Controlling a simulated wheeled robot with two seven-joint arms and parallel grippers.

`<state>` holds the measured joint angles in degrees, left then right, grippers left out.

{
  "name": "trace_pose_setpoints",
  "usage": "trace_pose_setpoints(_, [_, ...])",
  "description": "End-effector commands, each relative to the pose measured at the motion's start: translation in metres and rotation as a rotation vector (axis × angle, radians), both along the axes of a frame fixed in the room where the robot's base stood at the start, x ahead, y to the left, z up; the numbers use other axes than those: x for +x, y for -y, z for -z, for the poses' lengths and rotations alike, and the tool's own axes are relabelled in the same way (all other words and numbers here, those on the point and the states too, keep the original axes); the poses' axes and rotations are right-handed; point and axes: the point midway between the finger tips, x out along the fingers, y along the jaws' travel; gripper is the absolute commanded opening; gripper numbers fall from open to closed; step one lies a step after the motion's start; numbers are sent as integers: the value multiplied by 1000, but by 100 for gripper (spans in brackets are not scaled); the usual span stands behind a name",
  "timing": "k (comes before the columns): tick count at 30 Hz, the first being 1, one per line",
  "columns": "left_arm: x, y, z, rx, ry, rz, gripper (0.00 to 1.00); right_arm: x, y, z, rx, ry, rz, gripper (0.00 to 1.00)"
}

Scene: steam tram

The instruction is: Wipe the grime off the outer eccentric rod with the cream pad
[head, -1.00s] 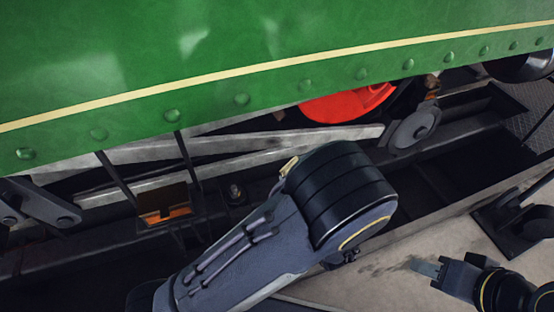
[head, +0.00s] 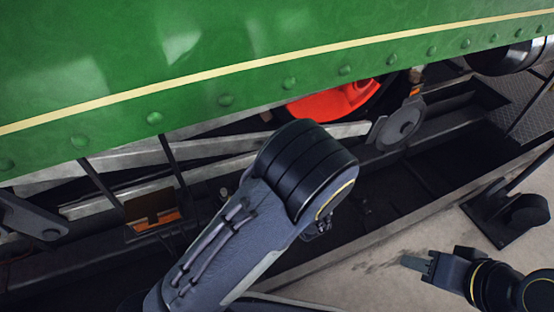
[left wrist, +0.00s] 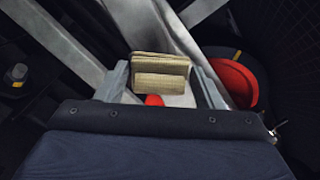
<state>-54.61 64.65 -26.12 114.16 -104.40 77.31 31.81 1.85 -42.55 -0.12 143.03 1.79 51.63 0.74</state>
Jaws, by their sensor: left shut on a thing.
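The cream pad (left wrist: 160,72) is a ribbed, pale block held between the two grey fingers of my left gripper (left wrist: 162,85) in the left wrist view. Pale metal rods run under the green body in the head view; I take the lower rod (head: 110,198) as the outer eccentric rod, but cannot be sure. In the left wrist view a pale bar (left wrist: 140,22) runs just behind the pad; I cannot tell if they touch. Grime is not distinguishable. My left arm hides its gripper in the head view. My right gripper (head: 418,263) is over the pale floor, apparently empty, its jaw gap unclear.
The riveted green side panel (head: 200,70) overhangs the rods. A red wheel part (head: 335,100) and a grey disc (head: 402,122) lie behind my left arm. An orange-lit box (head: 152,210) is at the left. A dark stand (head: 505,208) is on the floor at right.

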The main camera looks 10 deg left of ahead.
Motion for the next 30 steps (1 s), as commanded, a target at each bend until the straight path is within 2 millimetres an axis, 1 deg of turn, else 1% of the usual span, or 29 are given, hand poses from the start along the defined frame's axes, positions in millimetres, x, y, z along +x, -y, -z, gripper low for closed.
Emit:
trace_pose_setpoints(17, [0, -1, 0, 0, 1, -1, 43, 0, 0, 0, 0, 0, 0, 36])
trace_pose_setpoints(30, [7, -5, 0, -1, 1, -1, 43, 0, 0, 1, 0, 0, 0, 36])
